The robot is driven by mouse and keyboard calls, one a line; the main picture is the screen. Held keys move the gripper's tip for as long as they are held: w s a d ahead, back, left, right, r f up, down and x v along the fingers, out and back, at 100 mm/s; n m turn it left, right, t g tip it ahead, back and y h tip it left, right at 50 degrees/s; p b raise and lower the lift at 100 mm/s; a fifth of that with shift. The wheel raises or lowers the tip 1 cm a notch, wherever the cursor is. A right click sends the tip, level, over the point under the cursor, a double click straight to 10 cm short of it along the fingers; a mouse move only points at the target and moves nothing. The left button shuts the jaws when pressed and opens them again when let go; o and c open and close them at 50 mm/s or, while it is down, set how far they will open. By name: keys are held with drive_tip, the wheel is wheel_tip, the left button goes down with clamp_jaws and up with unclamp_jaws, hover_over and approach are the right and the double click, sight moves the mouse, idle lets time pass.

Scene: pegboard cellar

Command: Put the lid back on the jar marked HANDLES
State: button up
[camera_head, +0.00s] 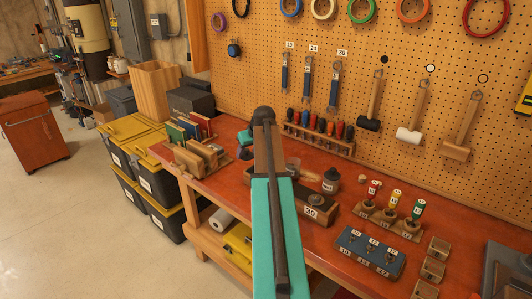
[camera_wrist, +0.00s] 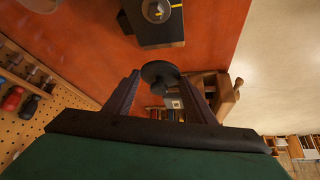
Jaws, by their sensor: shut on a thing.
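My gripper (camera_wrist: 162,78) shows in the wrist view, with its two dark fingers on either side of a round black lid (camera_wrist: 159,70). The fingers are shut on the lid, which has a small stem or knob towards the palm. A dark thing with a small pale label (camera_wrist: 174,103) shows beyond, between the fingers; its writing is too small to read. I cannot make out a jar marked HANDLES in either view.
A block marked 30 (camera_head: 311,211), a dark bottle (camera_head: 331,181) and a screwdriver rack (camera_head: 318,138) stand on the red bench. A wooden book rack (camera_head: 199,160) is at its left end. A blue socket block (camera_head: 369,252) is at the right. Tools hang on the pegboard (camera_head: 300,38).

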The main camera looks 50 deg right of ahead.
drive_tip(key=w+a+r+n+y+b, duration=0.1)
drive_tip(key=w+a, duration=0.3)
drive_tip(key=a, duration=0.7)
drive_tip(key=w+a+n+y+b, duration=0.15)
drive_tip(key=w+a, duration=0.35)
drive_tip(key=a, duration=0.6)
drive_tip(key=w+a+r+n, duration=0.15)
drive_tip(key=w+a, duration=0.25)
drive_tip(key=a, duration=0.7)
drive_tip(key=s+a+b, duration=0.1)
drive_tip(key=s+a, duration=0.2)
drive_tip(key=a, duration=0.8)
drive_tip(key=s+a+f+b, duration=0.1)
drive_tip(key=s+a, duration=0.2)
drive_tip(key=a, duration=0.8)
drive_tip(key=shift+s+a+f, duration=0.2)
drive_tip(key=shift+s+a, duration=0.05)
drive_tip(key=shift+a, duration=0.15)
drive_tip(key=shift+a, duration=0.15)
